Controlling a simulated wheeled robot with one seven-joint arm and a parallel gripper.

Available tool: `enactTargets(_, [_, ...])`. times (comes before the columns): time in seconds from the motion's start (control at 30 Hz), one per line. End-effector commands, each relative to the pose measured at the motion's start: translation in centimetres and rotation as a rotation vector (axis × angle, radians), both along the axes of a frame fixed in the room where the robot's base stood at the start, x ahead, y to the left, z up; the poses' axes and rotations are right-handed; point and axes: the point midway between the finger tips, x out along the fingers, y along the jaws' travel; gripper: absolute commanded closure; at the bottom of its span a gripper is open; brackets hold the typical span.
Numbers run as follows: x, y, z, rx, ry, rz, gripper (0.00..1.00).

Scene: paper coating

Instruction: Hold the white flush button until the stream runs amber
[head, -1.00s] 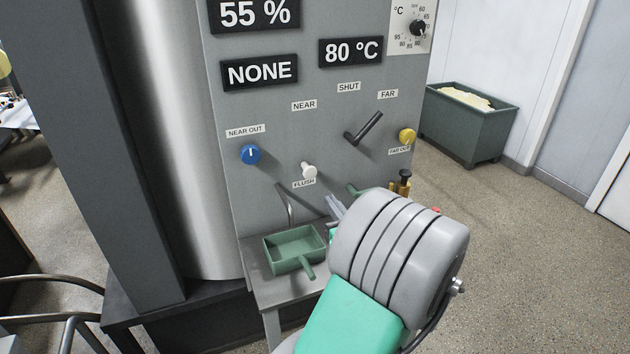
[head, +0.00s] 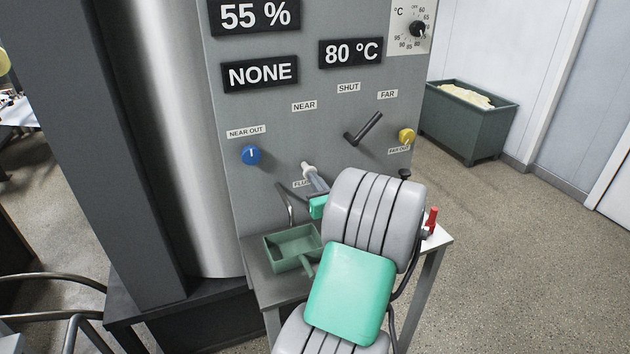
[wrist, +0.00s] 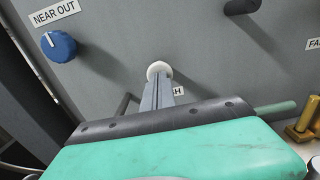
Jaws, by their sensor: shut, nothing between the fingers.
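The white flush button (head: 306,166) sticks out of the grey panel above its partly covered FLUSH label; it also shows in the wrist view (wrist: 159,68). My gripper (head: 314,179) is shut and empty, its fingertips (wrist: 158,82) right at the button. They seem to meet it, but I cannot tell whether it is pressed in. A thin bent metal pipe (head: 290,203) comes out of the panel below the button, above a green tray (head: 273,262). I see no amber stream, though my arm hides part of that area.
A blue NEAR OUT knob (head: 251,155) is left of the button. A dark lever (head: 364,129) and a yellow FAR OUT knob (head: 407,136) are to the right. Displays above read 55 %, NONE and 80 °C. A green bin (head: 465,125) stands by the wall.

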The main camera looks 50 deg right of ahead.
Motion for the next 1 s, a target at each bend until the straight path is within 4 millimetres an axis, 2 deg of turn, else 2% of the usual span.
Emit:
enactTargets(0.2, [1.5,-0.9,0.2,0.001,0.001,0.001,1.0])
enactTargets(1.0, [1.5,-0.9,0.4,-0.008,-0.002,0.001,1.0])
